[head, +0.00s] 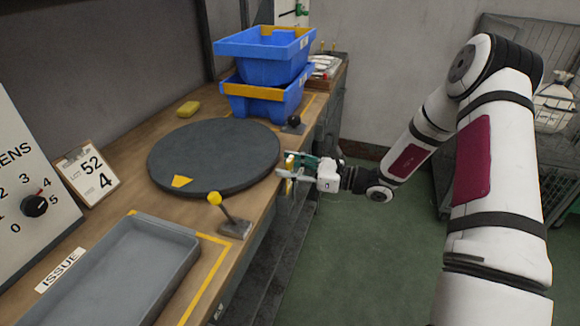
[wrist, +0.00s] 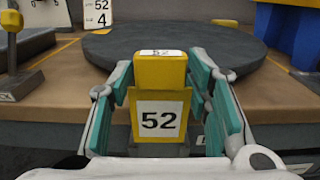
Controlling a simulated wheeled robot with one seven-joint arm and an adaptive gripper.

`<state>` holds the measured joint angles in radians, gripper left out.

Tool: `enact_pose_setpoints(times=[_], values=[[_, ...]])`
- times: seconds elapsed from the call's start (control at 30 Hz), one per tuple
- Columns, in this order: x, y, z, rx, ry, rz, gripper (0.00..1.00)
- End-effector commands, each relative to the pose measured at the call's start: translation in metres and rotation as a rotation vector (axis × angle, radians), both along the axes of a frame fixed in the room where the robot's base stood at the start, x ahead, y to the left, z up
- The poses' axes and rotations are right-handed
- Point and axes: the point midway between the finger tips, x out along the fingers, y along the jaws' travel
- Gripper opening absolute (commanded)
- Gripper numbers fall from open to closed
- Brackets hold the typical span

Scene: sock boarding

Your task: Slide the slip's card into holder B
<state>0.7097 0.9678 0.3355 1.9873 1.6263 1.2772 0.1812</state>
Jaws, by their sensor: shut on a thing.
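My gripper (wrist: 162,90) is shut on a yellow card (wrist: 160,72) at the bench's front edge. The card carries a white label reading 52 on its face and another on its top. In the head view my gripper (head: 288,175) is beside the bench edge, just right of the dark round turntable, with the card's yellow edge (head: 289,161) showing. The slip (head: 90,172), on a clipboard at the left, reads 52 and 4. A grey surface shows below the card in the wrist view; I cannot tell whether it is holder B or whether they touch.
The dark turntable (head: 215,158) bears a yellow mark. A yellow-knobbed lever (head: 233,224) and a grey issue tray (head: 125,265) are nearer. Stacked blue bins (head: 262,62), a black-knobbed lever (head: 293,124) and a yellow sponge (head: 188,108) are farther back.

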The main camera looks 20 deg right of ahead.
Motion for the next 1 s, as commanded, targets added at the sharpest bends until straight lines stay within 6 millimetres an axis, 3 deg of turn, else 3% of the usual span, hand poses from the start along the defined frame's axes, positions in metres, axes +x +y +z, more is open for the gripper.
enact_pose_setpoints(times=[1.0], values=[[0.0002, -0.0002, -0.0085, 0.0, 0.0, 0.0, 0.26]])
